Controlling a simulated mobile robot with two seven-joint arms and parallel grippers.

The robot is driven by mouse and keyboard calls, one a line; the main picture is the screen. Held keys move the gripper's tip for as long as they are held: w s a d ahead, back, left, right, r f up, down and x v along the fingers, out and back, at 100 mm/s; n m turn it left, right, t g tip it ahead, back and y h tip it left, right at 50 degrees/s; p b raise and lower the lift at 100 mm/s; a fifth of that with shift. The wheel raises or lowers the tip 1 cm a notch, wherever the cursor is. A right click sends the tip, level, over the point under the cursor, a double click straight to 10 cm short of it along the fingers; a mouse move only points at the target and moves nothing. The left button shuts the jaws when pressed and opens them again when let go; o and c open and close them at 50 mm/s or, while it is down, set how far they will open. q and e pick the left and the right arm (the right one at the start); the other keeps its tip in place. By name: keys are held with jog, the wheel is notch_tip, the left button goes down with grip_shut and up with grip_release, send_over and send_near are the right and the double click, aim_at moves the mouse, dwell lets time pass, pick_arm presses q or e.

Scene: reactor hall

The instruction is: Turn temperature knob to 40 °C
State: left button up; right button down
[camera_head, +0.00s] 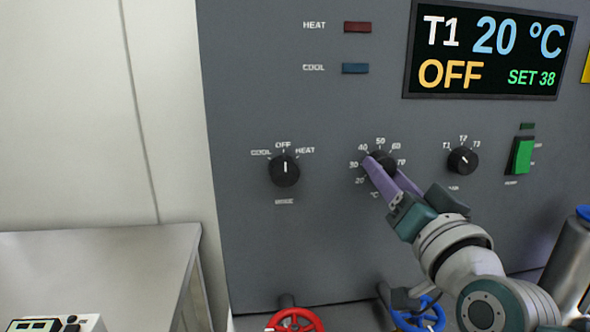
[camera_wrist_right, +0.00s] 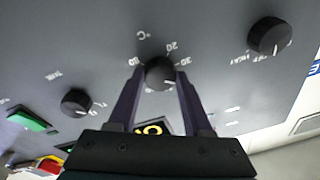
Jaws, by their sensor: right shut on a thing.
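The temperature knob (camera_head: 382,163) is black and sits on the grey panel inside a ring of numbers from 20 to 70 with a °C mark. The display (camera_head: 490,50) reads T1 20 °C, OFF and SET 38. My right gripper (camera_head: 375,168) has its purple fingers shut on the temperature knob. In the right wrist view the knob (camera_wrist_right: 160,73) sits between the two fingertips (camera_wrist_right: 160,80). The fingers cover part of the knob and dial in the head view. My left gripper is not in view.
The mode knob (camera_head: 285,170) points to OFF on the left. The selector knob (camera_head: 462,160) and the green switch (camera_head: 522,155) are to the right. A red valve wheel (camera_head: 296,320) and a blue one (camera_head: 420,315) are below. A grey table (camera_head: 100,262) stands at left.

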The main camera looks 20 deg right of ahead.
jog(key=shift+m, duration=0.9)
jog(key=shift+c, duration=1.6)
grip_release()
jog(key=b+v, duration=0.1)
jog(key=v, duration=0.9)
